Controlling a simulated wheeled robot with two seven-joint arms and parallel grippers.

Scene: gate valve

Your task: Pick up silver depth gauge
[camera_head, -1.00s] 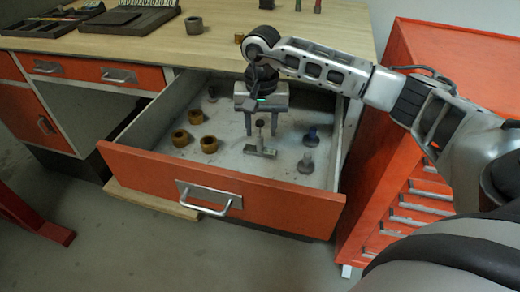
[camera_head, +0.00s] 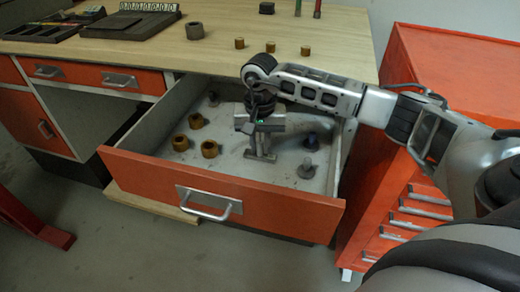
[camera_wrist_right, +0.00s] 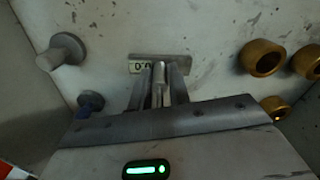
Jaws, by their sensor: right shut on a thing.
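The silver depth gauge (camera_head: 261,156) stands in the open drawer with its flat base toward the drawer front and its stem up between my fingers. In the right wrist view its base (camera_wrist_right: 172,58) shows a small white display at its left end. My right gripper (camera_head: 259,145) points down into the drawer and is shut on the gauge's stem; it also shows in the right wrist view (camera_wrist_right: 160,85). I cannot tell whether the base still touches the drawer floor. My left gripper is not in view.
The orange-fronted drawer (camera_head: 150,177) also holds several brass nuts (camera_head: 180,142), a grey bolt (camera_head: 306,168) and a blue bolt (camera_head: 311,141). The wooden benchtop (camera_head: 225,55) is behind; an orange cabinet (camera_head: 450,75) is at the right.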

